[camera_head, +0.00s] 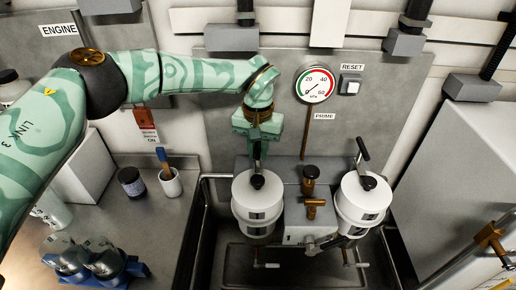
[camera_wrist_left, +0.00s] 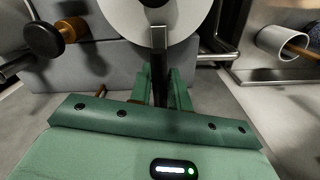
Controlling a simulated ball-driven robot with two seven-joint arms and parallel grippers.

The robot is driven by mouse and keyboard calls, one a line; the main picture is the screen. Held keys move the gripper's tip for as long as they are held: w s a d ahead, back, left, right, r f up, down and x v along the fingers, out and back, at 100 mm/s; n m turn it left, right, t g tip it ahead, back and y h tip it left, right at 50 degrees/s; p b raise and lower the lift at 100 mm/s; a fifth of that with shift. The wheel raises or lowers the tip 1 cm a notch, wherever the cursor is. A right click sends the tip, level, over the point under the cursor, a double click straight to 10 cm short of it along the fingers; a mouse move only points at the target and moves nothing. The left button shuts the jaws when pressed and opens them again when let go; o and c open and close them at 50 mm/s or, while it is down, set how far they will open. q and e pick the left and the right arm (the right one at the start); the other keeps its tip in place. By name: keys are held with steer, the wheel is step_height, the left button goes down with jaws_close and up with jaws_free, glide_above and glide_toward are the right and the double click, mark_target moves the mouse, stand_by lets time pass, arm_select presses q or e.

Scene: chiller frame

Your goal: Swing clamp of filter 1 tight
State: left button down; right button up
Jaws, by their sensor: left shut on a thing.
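Two white filter canisters stand in the dark sink: a left canister (camera_head: 257,206) and a right canister (camera_head: 362,203). Each has a black knob on its lid. My left gripper (camera_head: 258,146) is behind the left canister's lid, shut on its dark swing-clamp handle. In the left wrist view the green fingers (camera_wrist_left: 165,92) close around the handle (camera_wrist_left: 158,58), which reaches to the white lid (camera_wrist_left: 150,22). The right canister's clamp lever (camera_head: 362,150) stands up, tilted, above its lid. Clamp tightness cannot be told. Which canister is filter 1 is unclear. My right gripper is out of view.
Brass valves (camera_head: 312,205) sit between the canisters. A gauge (camera_head: 315,84) and RESET button (camera_head: 351,86) are on the wall behind. A dark jar (camera_head: 131,181) and a white cup (camera_head: 170,184) with a brush stand on the left counter. A grey cabinet (camera_head: 455,165) bounds the right.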

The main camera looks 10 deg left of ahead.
mark_target(258, 144)
arm_select(q)
steer(key=c, duration=1.4)
jaws_free()
steer(key=shift+o, duration=0.2)
steer(key=shift+r, duration=0.1)
step_height(258, 144, up, 16)
steer(key=p, duration=1.1)
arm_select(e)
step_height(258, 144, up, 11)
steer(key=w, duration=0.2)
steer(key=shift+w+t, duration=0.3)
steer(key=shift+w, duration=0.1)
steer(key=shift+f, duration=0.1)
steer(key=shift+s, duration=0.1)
